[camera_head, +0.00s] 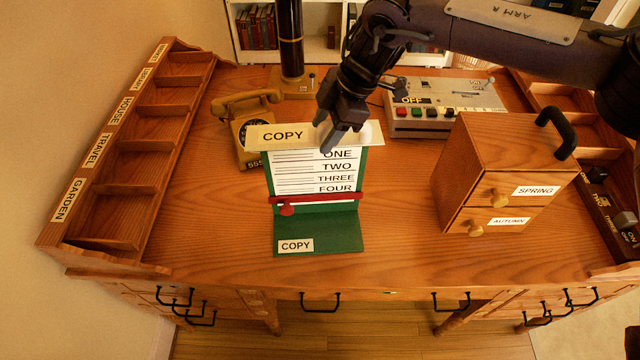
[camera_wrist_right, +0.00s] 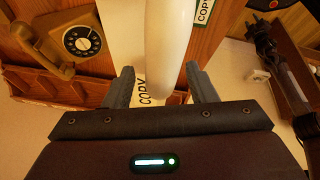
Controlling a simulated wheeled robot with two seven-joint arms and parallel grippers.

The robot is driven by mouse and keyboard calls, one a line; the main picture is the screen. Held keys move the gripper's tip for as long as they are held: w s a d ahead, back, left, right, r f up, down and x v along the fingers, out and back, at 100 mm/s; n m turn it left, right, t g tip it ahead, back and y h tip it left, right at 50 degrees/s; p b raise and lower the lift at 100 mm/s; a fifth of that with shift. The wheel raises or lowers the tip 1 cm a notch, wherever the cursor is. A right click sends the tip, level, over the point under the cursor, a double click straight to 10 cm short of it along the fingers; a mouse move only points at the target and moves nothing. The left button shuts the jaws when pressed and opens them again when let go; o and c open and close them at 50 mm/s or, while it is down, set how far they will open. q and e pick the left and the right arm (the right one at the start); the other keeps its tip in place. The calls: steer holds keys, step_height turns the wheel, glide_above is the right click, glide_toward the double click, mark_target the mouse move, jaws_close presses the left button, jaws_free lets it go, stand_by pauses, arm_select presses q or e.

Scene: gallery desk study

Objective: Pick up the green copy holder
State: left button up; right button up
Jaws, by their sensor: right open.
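The green copy holder (camera_head: 340,236) stands on the desk, left of the middle. It has a pale COPY header board on top, a white sheet listing ONE to FOUR, a red line bar, and a green foot labelled COPY. My right gripper (camera_head: 325,135) is at the header board, its fingers overlapping the board's middle in the head view. In the right wrist view my right gripper (camera_wrist_right: 160,72) is open. The header's COPY lettering (camera_wrist_right: 146,93) shows between its fingers, partly covered by a pale rounded bar. I cannot tell whether the fingers touch the board. My left gripper is not in view.
A tan telephone (camera_head: 252,110) and a dark column (camera_head: 291,45) stand behind the holder. A grey machine with buttons (camera_head: 432,118) is behind right. A wooden drawer box (camera_head: 480,160) stands right. Pigeonhole racks (camera_head: 135,150) line both sides. The desk front is clear.

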steer(key=shift+s, duration=0.1)
jaws_close()
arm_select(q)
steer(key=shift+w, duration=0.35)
arm_select(e)
steer(key=shift+r, duration=0.1)
